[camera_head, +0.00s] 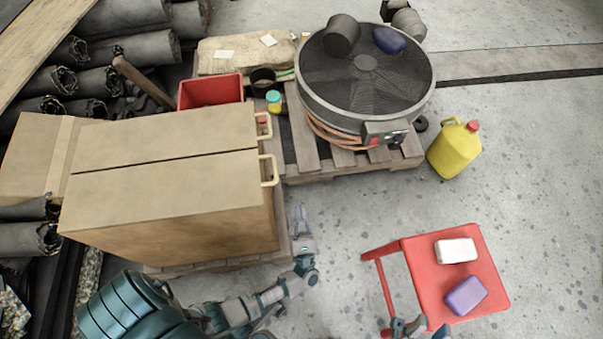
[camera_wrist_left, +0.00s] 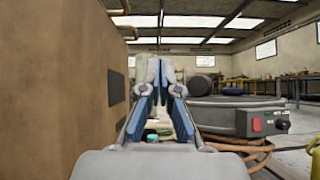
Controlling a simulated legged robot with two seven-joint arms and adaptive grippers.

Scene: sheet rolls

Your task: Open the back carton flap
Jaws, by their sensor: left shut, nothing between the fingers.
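The large brown carton (camera_head: 185,235) stands at the left in the head view. Its back flap (camera_head: 165,135) and front flap (camera_head: 165,185) lie flat, with a dark seam between them. Each has a pale handle at its right end, the back handle (camera_head: 268,126) and the front handle (camera_head: 274,171). My left gripper (camera_head: 299,210) is shut and empty, just right of the carton and apart from the handles. In the left wrist view its fingers (camera_wrist_left: 160,68) point ahead beside the carton's side wall (camera_wrist_left: 55,80). My right gripper (camera_head: 408,325) shows only partly at the bottom edge, so its opening is unclear.
A red stool (camera_head: 418,262) with a white block (camera_head: 456,250) and a purple block (camera_head: 466,295) stands at the right. A drum fan (camera_head: 345,100) sits on a pallet behind, beside a yellow jug (camera_head: 453,150). A red bin (camera_head: 210,91) stands close behind the carton.

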